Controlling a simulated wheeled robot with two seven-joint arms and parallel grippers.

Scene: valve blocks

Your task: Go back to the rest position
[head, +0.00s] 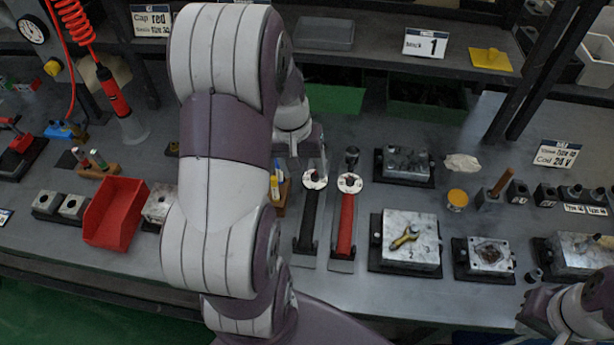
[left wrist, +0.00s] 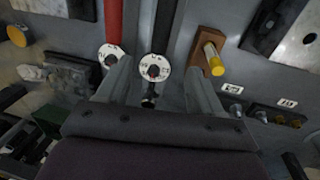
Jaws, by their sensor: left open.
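My left arm crosses the middle of the head view and hides part of the bench. My left gripper (head: 308,165) is over the head end of a black-handled tool (head: 311,215) with a round white tag. In the left wrist view my left gripper (left wrist: 158,80) is open. Its two fingers appear on either side of the black tool's tag (left wrist: 155,68); I cannot tell whether they touch the tool. A red-handled tool (head: 346,222) lies beside it, also with a round white tag. My right gripper (head: 541,310) is at the lower right edge, its fingers unclear.
A red bin (head: 114,212) stands left of my arm. A wooden holder (left wrist: 207,52) stands close to the left gripper. A shelf (head: 390,45) runs along the back.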

